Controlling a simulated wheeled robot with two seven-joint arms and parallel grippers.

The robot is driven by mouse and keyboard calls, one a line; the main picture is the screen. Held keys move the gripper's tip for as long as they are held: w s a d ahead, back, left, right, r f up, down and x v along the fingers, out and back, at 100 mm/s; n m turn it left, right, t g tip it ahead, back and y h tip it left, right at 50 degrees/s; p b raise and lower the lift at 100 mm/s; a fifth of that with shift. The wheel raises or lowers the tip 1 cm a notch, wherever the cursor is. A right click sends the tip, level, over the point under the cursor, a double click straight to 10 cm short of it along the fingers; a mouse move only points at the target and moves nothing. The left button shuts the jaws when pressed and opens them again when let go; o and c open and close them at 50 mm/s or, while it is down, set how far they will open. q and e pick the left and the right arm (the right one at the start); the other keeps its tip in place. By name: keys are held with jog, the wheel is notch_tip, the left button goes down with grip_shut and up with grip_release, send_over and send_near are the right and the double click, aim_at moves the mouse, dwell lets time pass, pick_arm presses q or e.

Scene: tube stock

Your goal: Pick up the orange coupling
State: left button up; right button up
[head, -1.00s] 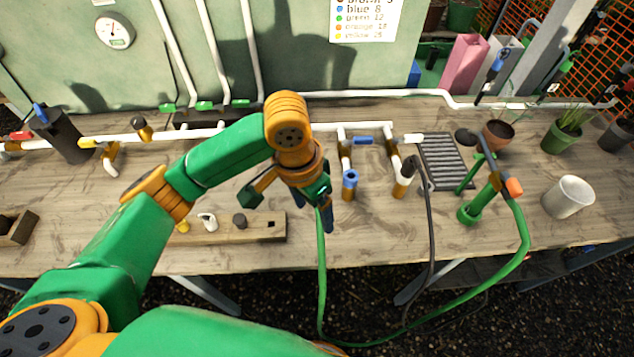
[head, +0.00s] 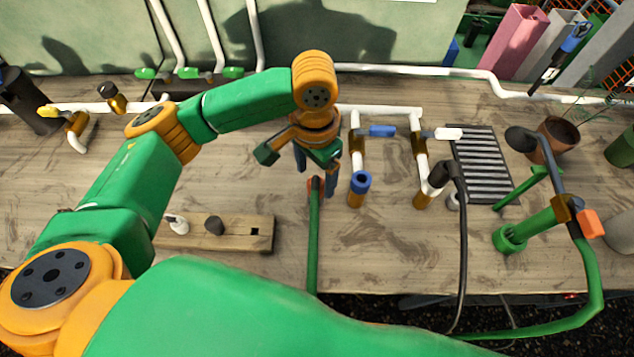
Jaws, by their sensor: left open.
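A small orange-red end piece (head: 315,184) tops the green hose (head: 313,245) near the table's middle. My left gripper (head: 316,178) is open, pointing down, with its dark fingers on either side of this end piece in the picture. I cannot tell whether they touch it. No gripper is near that one. I cannot tell for certain which piece is the coupling. My right gripper is not in view.
A brass fitting with a blue top (head: 360,188) stands just right of my left gripper. White pipework (head: 377,110) lies behind it. A wooden block (head: 245,235) with small parts is to the left. A black grate (head: 482,165) and a black hose (head: 463,250) are to the right.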

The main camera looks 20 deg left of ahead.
pick_arm(q)
notch_tip(320, 180, down, 3)
jog(key=shift+f, duration=0.2)
grip_shut()
jog(key=shift+r, duration=0.15)
jog(key=shift+w+r, duration=0.1)
jog(key=shift+r, duration=0.2)
jog(key=r, duration=0.3)
jog(key=shift+s+d+r+b, duration=0.2)
jog(key=shift+s+d+b, duration=0.1)
jog(key=shift+s+d, duration=0.05)
jog(key=s+d+r, duration=0.6)
jog(key=s+r, duration=0.2)
jog(key=s, duration=0.3)
jog(key=shift+s+d+r, duration=0.2)
jog(key=shift+d+r, duration=0.2)
